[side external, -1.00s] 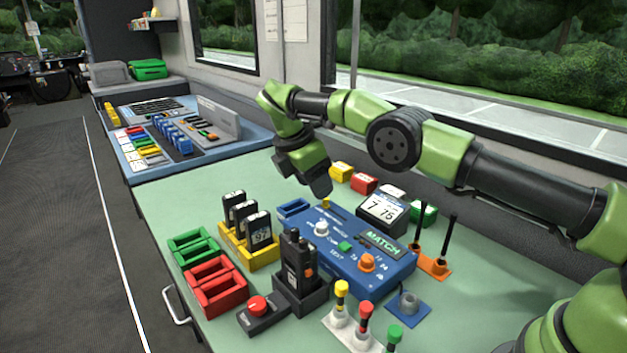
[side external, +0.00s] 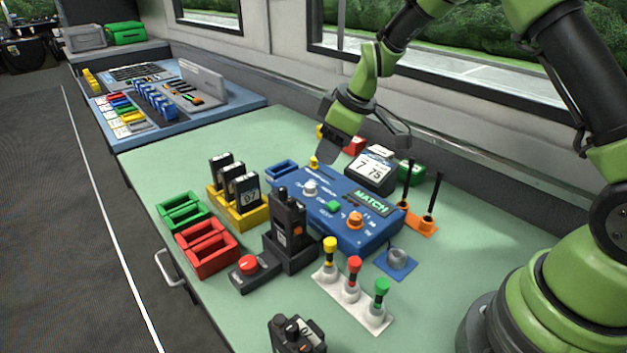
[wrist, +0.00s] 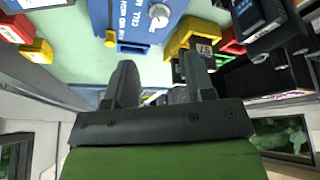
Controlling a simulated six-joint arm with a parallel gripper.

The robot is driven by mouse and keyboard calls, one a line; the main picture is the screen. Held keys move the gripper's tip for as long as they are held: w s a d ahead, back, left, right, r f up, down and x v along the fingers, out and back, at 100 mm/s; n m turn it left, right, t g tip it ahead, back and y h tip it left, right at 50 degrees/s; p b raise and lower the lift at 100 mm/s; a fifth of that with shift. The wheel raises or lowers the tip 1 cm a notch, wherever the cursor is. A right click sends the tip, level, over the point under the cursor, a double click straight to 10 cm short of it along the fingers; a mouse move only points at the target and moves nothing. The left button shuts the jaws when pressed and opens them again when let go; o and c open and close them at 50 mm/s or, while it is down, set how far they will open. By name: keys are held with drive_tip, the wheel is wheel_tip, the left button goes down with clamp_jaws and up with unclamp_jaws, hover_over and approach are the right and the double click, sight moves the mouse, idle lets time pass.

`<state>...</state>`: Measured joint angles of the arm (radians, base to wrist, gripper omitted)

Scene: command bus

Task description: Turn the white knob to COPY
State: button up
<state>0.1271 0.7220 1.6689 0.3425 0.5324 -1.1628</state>
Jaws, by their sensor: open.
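The white knob (side external: 310,188) stands on the left part of the blue box (side external: 345,222), which has a lit MATCH display (side external: 371,203). In the wrist view, the white knob (wrist: 159,15) shows at the top on the blue panel (wrist: 128,18). My gripper (side external: 328,155) is in the air near the box's far left corner, beyond the white knob and apart from it. In the wrist view, my gripper's (wrist: 160,80) two fingers are spread with nothing between them. The COPY label cannot be read.
A yellow button (side external: 314,162) sits close to my gripper. The box also bears a green button (side external: 333,206) and orange knob (side external: 355,220). A radio (side external: 287,222) and yellow rack (side external: 237,208) stand in front and left.

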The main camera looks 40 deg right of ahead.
sight(312, 185)
drive_tip(key=x, duration=1)
drive_tip(key=shift+s, duration=0.1)
drive_tip(key=shift+d, duration=0.1)
clamp_jaws()
